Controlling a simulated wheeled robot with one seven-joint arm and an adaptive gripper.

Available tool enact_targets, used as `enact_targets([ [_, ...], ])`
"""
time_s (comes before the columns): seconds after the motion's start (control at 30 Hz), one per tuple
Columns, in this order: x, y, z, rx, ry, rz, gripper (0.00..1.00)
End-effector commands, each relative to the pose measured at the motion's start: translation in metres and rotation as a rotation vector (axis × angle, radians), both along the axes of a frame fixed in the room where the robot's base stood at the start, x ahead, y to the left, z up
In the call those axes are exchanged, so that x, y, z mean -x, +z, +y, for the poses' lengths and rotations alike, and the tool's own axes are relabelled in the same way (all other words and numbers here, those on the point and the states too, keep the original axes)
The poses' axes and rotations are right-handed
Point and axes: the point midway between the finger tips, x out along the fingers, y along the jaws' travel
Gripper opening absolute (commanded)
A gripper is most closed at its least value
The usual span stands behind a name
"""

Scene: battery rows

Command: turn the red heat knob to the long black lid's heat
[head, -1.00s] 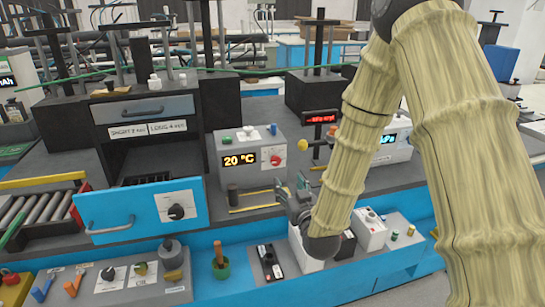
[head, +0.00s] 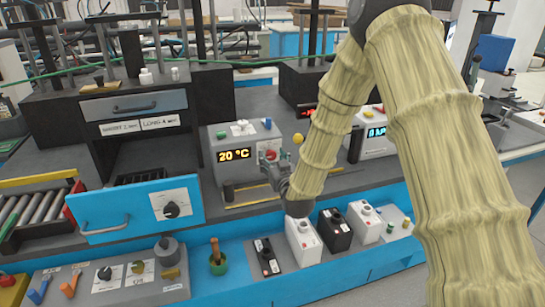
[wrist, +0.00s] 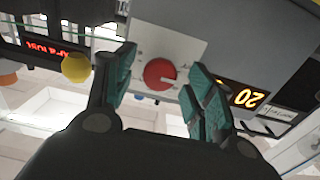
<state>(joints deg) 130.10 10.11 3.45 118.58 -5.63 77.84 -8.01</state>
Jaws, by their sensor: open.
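The red heat knob (wrist: 160,74) sits on a white plate on the grey heater box (head: 225,145), whose display reads 20 °C. In the wrist view my gripper (wrist: 157,80) is open, with one finger on each side of the knob and gaps to it. In the head view my gripper (head: 272,168) is in front of the box's right side and partly covers the knob (head: 270,155). The oven's labels (head: 140,126) read SHORT and LONG with small figures too blurred to read surely. I cannot tell which thing is the long black lid.
A blue drawer (head: 130,210) with a black dial stands open at left. Black and white battery cases (head: 303,241) line the front blue trough. A yellow ball (wrist: 76,68) is beside my gripper's left finger. A red-lit display (wrist: 40,45) stands beyond it.

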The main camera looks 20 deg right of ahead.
Motion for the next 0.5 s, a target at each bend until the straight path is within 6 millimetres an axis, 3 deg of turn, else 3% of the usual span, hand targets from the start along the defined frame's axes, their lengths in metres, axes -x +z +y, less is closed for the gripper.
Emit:
enact_targets([
  [0.4,-0.0072,-0.0004,-0.0001,0.0,0.0,0.001,0.55],
  [0.5,-0.0071,-0.0004,-0.0001,0.0,0.0,0.001,0.38],
])
